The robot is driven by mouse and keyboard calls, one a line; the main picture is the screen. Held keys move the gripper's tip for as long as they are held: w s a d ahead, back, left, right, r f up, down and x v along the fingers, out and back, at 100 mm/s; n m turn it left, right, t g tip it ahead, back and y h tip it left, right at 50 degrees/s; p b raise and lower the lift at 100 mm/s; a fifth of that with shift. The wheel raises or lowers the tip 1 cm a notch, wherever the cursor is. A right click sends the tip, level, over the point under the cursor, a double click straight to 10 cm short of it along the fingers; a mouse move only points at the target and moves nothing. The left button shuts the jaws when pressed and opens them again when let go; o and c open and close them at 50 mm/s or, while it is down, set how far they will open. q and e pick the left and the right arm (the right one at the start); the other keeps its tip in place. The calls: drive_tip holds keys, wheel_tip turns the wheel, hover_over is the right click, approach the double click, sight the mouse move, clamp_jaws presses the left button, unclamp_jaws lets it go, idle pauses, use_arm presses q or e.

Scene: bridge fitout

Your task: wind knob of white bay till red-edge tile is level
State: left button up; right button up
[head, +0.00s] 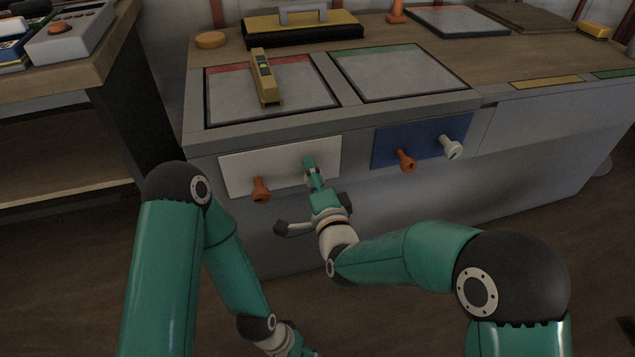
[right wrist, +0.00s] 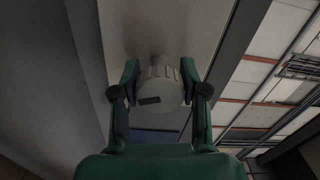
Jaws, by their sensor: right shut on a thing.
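The red-edge tile (head: 223,97) lies in the left recess of the bench top, and a yellow spirit level (head: 264,78) rests on it. I cannot read its bubble from here. Below is the white bay panel (head: 238,168) with an orange knob (head: 260,189) on its left. My right gripper (head: 311,174) is at the panel's right side, shut on a pale knob that it largely hides in the head view. In the right wrist view this pale knob (right wrist: 161,82) sits between the two fingers, a dark mark on its face. My left gripper (head: 304,351) hangs low at the bottom edge, partly cut off.
The green-edge tile (head: 400,75) lies to the right, above a blue panel (head: 427,137) with an orange knob (head: 406,160) and a white knob (head: 450,147). A yellow-and-black case (head: 302,28) stands behind. A side shelf (head: 60,75) is at the left.

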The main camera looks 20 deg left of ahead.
drive_tip(key=m, duration=0.5)
drive_tip(key=shift+w+d, duration=0.2)
drive_tip(key=shift+d, duration=0.05)
drive_tip(key=shift+m, duration=0.3)
drive_tip(key=o, duration=1.2)
drive_tip(key=shift+a, duration=0.1)
drive_tip(key=shift+c, duration=0.2)
drive_tip(key=shift+s, duration=0.1)
drive_tip(key=shift+s, duration=0.1)
drive_tip(key=shift+s, duration=0.25)
drive_tip(key=v, duration=1.1)
drive_tip(key=shift+d, duration=0.3)
